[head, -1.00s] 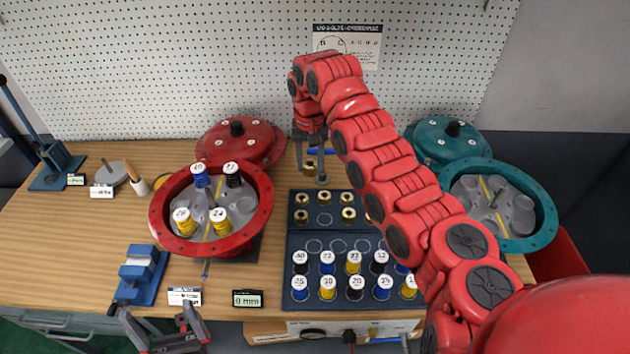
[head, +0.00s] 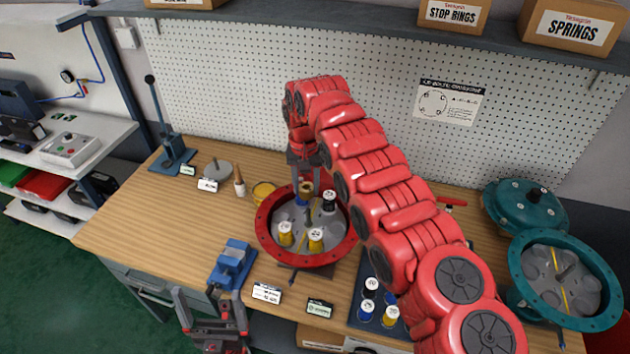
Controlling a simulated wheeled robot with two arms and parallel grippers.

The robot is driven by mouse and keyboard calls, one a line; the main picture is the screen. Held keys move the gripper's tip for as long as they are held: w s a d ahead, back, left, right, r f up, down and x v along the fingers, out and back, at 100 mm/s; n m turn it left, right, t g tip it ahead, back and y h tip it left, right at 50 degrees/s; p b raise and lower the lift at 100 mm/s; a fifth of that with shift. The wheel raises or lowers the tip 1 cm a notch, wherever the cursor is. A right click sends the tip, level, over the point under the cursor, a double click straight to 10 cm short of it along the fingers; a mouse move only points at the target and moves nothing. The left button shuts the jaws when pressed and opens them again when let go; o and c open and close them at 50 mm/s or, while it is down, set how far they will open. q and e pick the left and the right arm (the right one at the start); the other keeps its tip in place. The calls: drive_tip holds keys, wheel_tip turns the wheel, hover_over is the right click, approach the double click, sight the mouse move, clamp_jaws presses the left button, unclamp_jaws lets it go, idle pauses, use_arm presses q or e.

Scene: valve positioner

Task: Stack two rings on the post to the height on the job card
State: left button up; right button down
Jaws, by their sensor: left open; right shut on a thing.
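My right gripper (head: 306,180) points down over the back of the open red round housing (head: 262,243). It is shut on a small brass ring (head: 306,187), held just above a blue spool (head: 303,204). I cannot tell whether they touch. A black-and-white spool (head: 329,202) and two yellow spools, one at left (head: 285,235) and one at right (head: 316,240), also stand in the housing. I cannot make out a post under the ring. My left gripper (head: 226,312) is open and empty at the bench's front edge. A diagram card (head: 448,102) hangs on the pegboard; its writing is unreadable.
A blue vise (head: 232,267) stands left of the housing. A dark tray of spools (head: 368,322) is partly behind my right arm. A teal housing (head: 520,277) stands at right. The bench's left front is clear.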

sight(308, 209)
drive_tip(key=shift+d+f, duration=0.3)
drive_tip(key=shift+f, duration=0.5)
drive_tip(key=shift+a+f, duration=0.15)
drive_tip(key=shift+f, duration=0.75)
drive_tip(key=shift+w+f, duration=0.1)
drive_tip(key=shift+f, duration=0.45)
drive_tip(key=shift+f, duration=0.15)
drive_tip(key=shift+f+b, duration=1.5)
drive_tip(key=shift+f, duration=0.6)
drive_tip(key=shift+f, duration=0.1)
drive_tip(key=shift+c, duration=1.4)
unclamp_jaws()
